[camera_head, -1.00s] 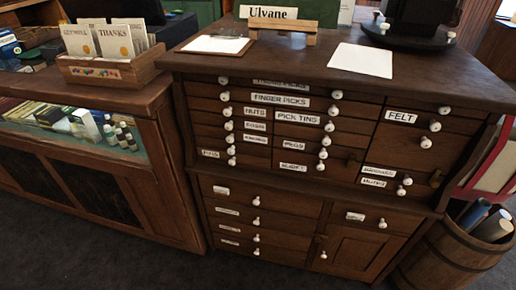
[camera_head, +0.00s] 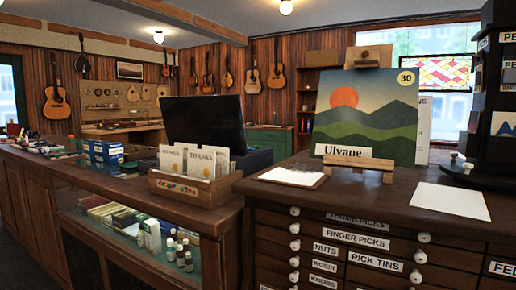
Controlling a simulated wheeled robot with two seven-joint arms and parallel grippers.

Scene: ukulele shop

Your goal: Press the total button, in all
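No button marked total can be made out. A dark screen-like panel (camera_head: 203,122) stands on the counter at centre left, behind the card box. A dark body (camera_head: 257,158) sits to its right and low, partly hidden. I cannot tell whether it is a till, and no keys show. Neither of my grippers is in view.
A wooden card box (camera_head: 190,188) stands on the glass-fronted counter. The drawer cabinet (camera_head: 390,205) at right bears a clipboard (camera_head: 292,177), a white sheet (camera_head: 450,200), an Ulvane picture on a stand (camera_head: 368,118) and a dark display rack (camera_head: 492,140). Guitars (camera_head: 56,103) hang behind.

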